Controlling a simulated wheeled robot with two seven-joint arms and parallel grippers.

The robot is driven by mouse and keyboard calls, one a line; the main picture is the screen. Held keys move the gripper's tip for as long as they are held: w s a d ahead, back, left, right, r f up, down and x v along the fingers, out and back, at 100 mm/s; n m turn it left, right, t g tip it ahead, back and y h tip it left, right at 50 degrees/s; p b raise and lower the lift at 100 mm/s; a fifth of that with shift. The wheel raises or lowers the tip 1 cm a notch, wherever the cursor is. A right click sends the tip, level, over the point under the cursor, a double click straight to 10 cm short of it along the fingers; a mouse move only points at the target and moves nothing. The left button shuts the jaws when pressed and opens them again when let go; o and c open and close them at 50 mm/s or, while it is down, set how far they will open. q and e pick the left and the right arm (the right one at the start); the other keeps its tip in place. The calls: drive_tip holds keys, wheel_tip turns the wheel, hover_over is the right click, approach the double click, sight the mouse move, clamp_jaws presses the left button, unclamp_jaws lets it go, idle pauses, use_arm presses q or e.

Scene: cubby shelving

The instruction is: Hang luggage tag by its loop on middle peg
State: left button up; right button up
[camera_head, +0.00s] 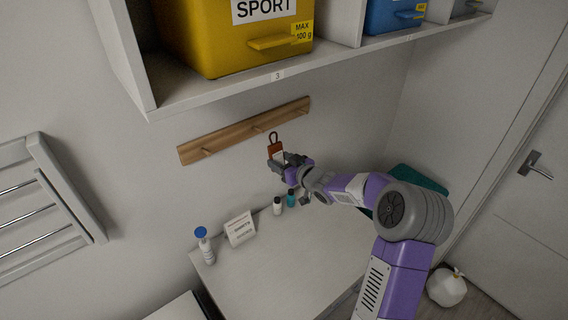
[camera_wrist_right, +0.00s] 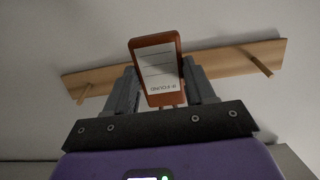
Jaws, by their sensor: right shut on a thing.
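The luggage tag (camera_head: 275,149) is orange-brown with a dark loop standing up from its top. My right gripper (camera_head: 281,160) is shut on the tag's lower part and holds it upright in front of the wooden peg rail (camera_head: 232,134). In the right wrist view the tag (camera_wrist_right: 157,72) shows a pale printed face between the fingers (camera_wrist_right: 162,88), and its loop cannot be made out. The rail (camera_wrist_right: 222,62) runs behind it with one peg on each side; the middle peg is hidden there. In the head view the loop appears just right of the rail's middle, apart from it. My left gripper is out of view.
A shelf (camera_head: 330,62) with a yellow SPORT bin (camera_head: 225,45) and blue bin (camera_head: 388,15) overhangs the rail. Below, a white table (camera_head: 290,265) holds a sign (camera_head: 240,229), a blue-topped bottle (camera_head: 206,247) and two small bottles (camera_head: 277,206). A rack (camera_head: 45,205) is at left.

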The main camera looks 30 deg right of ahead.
drive_tip(key=x, duration=0.7)
drive_tip(key=shift+w, duration=0.3)
idle(0.4)
drive_tip(key=shift+a, duration=0.1)
idle(0.5)
drive_tip(key=o, duration=1.1)
drive_tip(key=shift+s, duration=0.1)
drive_tip(key=b+v, duration=0.1)
drive_tip(key=v, duration=0.6)
drive_tip(key=shift+s, duration=0.2)
